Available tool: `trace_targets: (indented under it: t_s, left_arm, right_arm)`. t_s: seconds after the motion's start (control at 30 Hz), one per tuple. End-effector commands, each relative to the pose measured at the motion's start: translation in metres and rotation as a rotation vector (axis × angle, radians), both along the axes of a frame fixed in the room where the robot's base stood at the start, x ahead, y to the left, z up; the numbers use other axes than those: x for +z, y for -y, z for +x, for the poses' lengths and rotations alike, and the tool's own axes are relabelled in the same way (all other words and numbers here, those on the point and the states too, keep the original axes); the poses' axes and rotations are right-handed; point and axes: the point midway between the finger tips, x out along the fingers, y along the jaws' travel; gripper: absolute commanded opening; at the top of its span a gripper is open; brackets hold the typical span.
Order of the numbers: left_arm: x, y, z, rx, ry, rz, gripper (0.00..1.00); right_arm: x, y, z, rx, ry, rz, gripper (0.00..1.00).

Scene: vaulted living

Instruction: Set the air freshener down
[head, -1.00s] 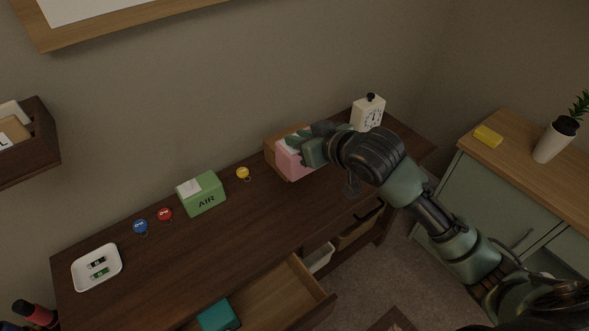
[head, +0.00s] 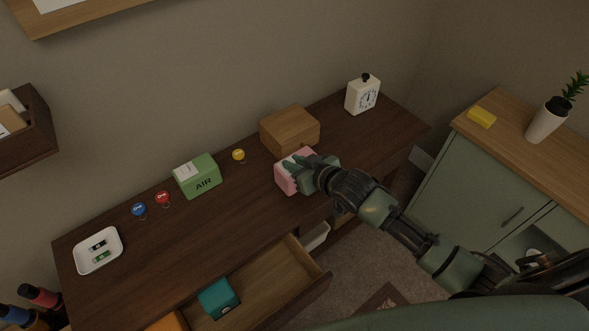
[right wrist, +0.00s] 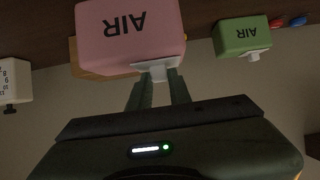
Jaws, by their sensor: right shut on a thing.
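A pink air freshener (head: 286,178), a box marked AIR, is at my right gripper (head: 305,165) in front of the wooden box. In the right wrist view the pink box (right wrist: 128,32) fills the upper left, and the right gripper's fingers (right wrist: 160,85) are shut on its white top piece (right wrist: 158,68). It is over or on the desk; I cannot tell whether its base touches. A green air freshener (head: 198,179), also marked AIR, stands on the desk to the left and shows in the right wrist view (right wrist: 242,38). My left gripper is out of view.
Yellow (head: 239,155), red (head: 163,198) and blue (head: 139,209) key tags and a white tray (head: 78,261) lie leftward. An open drawer (head: 262,290) juts out in front.

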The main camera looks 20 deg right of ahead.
Motion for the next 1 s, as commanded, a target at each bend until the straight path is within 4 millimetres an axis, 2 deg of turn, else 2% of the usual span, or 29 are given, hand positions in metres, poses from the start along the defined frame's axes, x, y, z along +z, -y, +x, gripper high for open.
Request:
trace_targets:
  t_s: [0.1, 0.2, 0.63, 0.67, 0.7, 0.73, 1.0]
  left_arm:
    - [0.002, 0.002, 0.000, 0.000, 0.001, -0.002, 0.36]
    - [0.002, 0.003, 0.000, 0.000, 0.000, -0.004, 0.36]
    - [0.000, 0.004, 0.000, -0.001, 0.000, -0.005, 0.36]
    - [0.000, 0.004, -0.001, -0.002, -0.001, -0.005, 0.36]
    - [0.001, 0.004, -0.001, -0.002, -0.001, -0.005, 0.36]
    - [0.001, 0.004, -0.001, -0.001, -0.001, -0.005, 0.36]
    - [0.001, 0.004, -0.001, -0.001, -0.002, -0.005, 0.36]
  right_arm:
    - [-0.019, 0.000, 0.000, -0.001, -0.004, 0.000, 0.00]
    - [-0.030, 0.000, 0.000, -0.001, -0.003, -0.001, 0.00]
    - [-0.037, 0.000, 0.000, 0.000, -0.001, 0.000, 0.00]
    - [-0.036, 0.000, 0.000, 0.000, -0.002, -0.001, 0.27]
    - [-0.036, 0.000, 0.000, 0.000, -0.002, -0.001, 0.39]
    - [-0.036, 0.000, 0.000, 0.000, -0.002, -0.001, 0.41]
    - [-0.035, 0.000, 0.000, 0.000, -0.002, -0.001, 0.41]
